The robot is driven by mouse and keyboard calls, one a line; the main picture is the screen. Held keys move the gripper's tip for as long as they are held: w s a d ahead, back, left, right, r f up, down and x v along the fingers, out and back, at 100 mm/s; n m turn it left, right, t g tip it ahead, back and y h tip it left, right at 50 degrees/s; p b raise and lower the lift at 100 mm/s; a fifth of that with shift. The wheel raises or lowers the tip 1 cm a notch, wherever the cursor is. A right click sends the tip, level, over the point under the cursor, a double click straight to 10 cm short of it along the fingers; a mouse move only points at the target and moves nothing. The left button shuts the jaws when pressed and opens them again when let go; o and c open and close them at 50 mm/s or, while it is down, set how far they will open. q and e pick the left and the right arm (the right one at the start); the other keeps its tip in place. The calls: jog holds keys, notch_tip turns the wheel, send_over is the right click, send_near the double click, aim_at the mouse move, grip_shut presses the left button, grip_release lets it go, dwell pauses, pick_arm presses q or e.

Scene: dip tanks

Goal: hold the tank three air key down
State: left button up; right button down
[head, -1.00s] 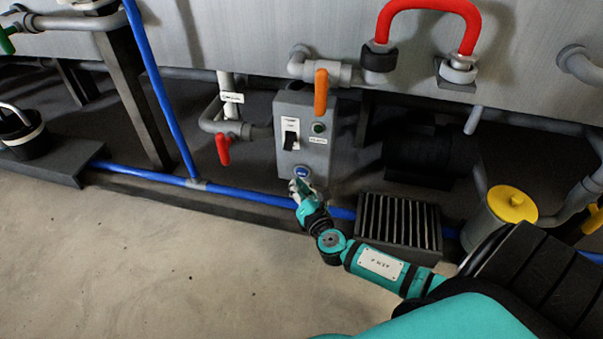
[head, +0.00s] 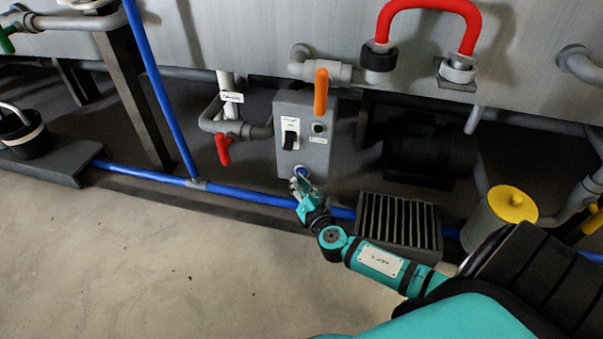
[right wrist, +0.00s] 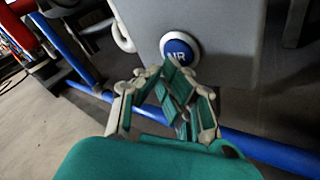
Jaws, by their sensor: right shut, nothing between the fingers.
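The air key is a round blue button (right wrist: 178,50) marked "AIR" in a pale ring, low on the front of a grey control box (head: 322,155). In the head view the key (head: 301,170) shows just above my right fingertips. My right gripper (head: 300,183) is shut and empty. In the right wrist view its closed fingertips (right wrist: 172,66) lie at the lower edge of the key and overlap it. Whether they press it in, I cannot tell. My left gripper is not in view.
The box also carries a black switch (head: 290,133) and a small green-black button (head: 318,128). An orange handle (head: 321,90) and a red valve handle (head: 223,149) are close by. A blue pipe (head: 245,194) runs below, beside a dark ribbed block (head: 398,222).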

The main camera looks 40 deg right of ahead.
jog(key=shift+w+d, duration=0.25)
jog(key=shift+d, duration=0.1)
dwell(1.8)
dwell(0.4)
jog(key=shift+s+a, duration=0.55)
jog(key=shift+a, duration=0.1)
jog(key=shift+s+a+p, duration=0.45)
jog(key=shift+s+a, duration=1.2)
jog(key=shift+a, duration=0.25)
